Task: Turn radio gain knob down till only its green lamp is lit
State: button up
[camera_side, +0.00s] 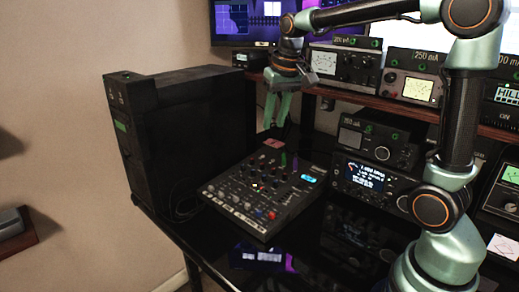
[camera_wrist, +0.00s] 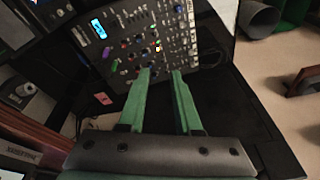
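My gripper (camera_side: 276,122) hangs fingers-down above the back edge of a black mixer-like panel (camera_side: 262,190). Its two green fingers are apart with nothing between them; the gap also shows in the wrist view (camera_wrist: 161,73). The panel carries many small coloured knobs and a cyan display (camera_side: 308,178); it also shows in the wrist view (camera_wrist: 128,48). A black unit with a lit screen (camera_side: 364,176) stands to its right, under a box with a round knob (camera_side: 382,153). I cannot tell which knob is the radio gain, nor read its lamps.
A tall black cabinet (camera_side: 185,140) stands close to the panel's left. A shelf (camera_side: 395,104) with several meters runs along the back right. A pink tag (camera_side: 273,143) lies behind the panel. The glossy black table (camera_side: 310,240) is mostly clear in front.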

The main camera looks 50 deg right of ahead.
jog(key=w+d+f+m+g, duration=0.1)
jog(key=w+d+f+m, duration=0.15)
jog(key=w+d, duration=0.25)
jog(key=m+g, duration=0.2)
send_near(274, 169)
notch_tip(274, 169, down, 9)
jog(key=shift+d+r, duration=0.15)
grip_shut()
